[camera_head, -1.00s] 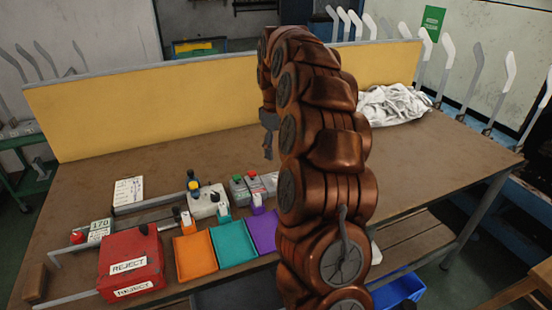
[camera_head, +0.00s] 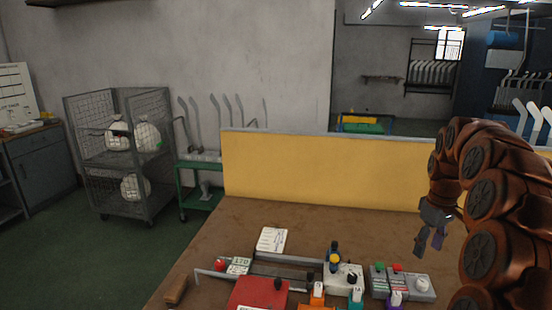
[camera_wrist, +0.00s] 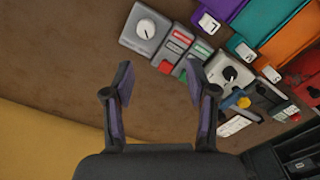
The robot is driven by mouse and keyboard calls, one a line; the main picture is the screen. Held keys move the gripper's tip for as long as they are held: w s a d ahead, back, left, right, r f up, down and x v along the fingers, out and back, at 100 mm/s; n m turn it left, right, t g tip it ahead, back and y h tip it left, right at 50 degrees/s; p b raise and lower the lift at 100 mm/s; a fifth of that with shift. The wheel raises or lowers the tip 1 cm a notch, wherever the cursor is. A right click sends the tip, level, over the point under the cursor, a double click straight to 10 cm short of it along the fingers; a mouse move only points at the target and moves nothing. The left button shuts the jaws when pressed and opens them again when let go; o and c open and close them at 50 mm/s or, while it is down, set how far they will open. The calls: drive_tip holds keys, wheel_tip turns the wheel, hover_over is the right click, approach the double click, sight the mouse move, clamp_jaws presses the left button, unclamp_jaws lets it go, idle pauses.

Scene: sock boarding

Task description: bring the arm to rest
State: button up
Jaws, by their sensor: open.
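My gripper (camera_head: 432,241) hangs at the end of my copper-coloured arm at the right of the head view, above the brown workbench (camera_head: 230,222). In the wrist view its two fingers (camera_wrist: 163,92) stand apart with nothing between them, so it is open and empty. Below the fingers is bare bench top. A grey box with a white dial (camera_wrist: 146,29) lies beyond the fingertips, apart from them.
A yellow panel (camera_head: 320,170) stands along the bench's back edge. A red box (camera_head: 258,293), a control box with a black knob (camera_head: 343,279) and a white card (camera_head: 272,240) are on the bench. A wire cage cart (camera_head: 120,150) stands at the left.

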drive_tip(key=s+a+r+p, duration=0.35)
drive_tip(key=s+a, duration=0.85)
drive_tip(key=a, duration=0.4)
drive_tip(key=s+a+f+m+g+p, duration=0.1)
drive_tip(key=s+a, duration=0.3)
drive_tip(key=s, duration=0.7)
drive_tip(key=s+a+f+m+p, duration=0.1)
drive_tip(key=s+a+m, duration=0.1)
drive_tip(key=s, duration=0.9)
drive_tip(key=shift+s+a+f+m+g+p, duration=0.2)
drive_tip(key=shift+a+m+g+p, duration=0.2)
drive_tip(key=shift+a, duration=0.45)
